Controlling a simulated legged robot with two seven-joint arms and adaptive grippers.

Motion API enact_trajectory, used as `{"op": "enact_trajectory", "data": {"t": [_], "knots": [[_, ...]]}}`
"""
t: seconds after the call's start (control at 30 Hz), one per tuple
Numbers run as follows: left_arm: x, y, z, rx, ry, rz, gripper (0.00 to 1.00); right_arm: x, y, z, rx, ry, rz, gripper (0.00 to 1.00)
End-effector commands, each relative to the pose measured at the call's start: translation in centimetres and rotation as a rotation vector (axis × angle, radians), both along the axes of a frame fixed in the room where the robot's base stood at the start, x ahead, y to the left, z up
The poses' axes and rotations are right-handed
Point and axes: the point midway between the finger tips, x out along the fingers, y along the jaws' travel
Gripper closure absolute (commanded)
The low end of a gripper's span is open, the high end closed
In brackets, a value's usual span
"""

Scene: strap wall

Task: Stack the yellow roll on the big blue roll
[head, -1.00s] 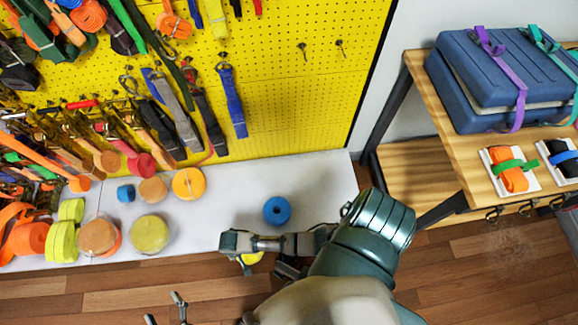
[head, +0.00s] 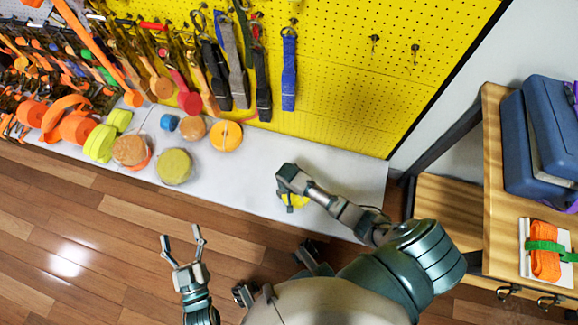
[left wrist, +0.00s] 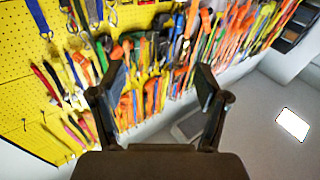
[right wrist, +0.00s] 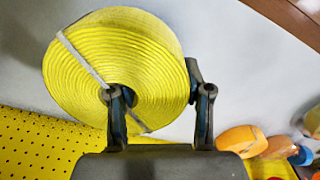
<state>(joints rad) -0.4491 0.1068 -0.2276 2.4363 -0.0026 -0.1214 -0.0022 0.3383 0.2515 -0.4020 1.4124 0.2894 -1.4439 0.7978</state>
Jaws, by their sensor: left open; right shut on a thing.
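The yellow roll (right wrist: 150,40) is held in my right gripper (right wrist: 155,82), one finger in its core hole and the other against its outer side. In the head view, my right gripper (head: 288,184) is over the white ledge, with a bit of yellow showing under it. The big blue roll is not visible now; the right gripper and forearm cover that part of the ledge. Whether the two rolls touch cannot be seen. My left gripper (head: 181,236) is open and empty over the wooden floor, in front of the ledge.
The white ledge (head: 245,180) also bears a small blue roll (head: 170,123), an orange roll (head: 227,136) and a yellow-green roll (head: 174,166) further left. Straps hang on the yellow pegboard (head: 340,80). A wooden shelf unit (head: 497,180) with blue cases stands at right.

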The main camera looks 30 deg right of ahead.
Motion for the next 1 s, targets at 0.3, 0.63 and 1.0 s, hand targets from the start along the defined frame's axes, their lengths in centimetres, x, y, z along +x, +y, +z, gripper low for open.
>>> {"op": "enact_trajectory", "data": {"t": [0.3,0.63,1.0], "knots": [[-0.4,0.0,2.3,-0.058,-0.179,-0.001,0.25,0.8,-2.0,-1.1,0.0,0.001,0.001,1.0],[-2.2,0.1,5.8,-0.146,-0.454,0.004,0.25,0.8,-2.1,-3.7,0.0,0.0,0.0,1.0],[-2.3,0.1,6.1,-0.149,-0.463,0.004,0.25,0.8,-2.1,-3.7,0.0,-0.001,0.0,0.38]]}}
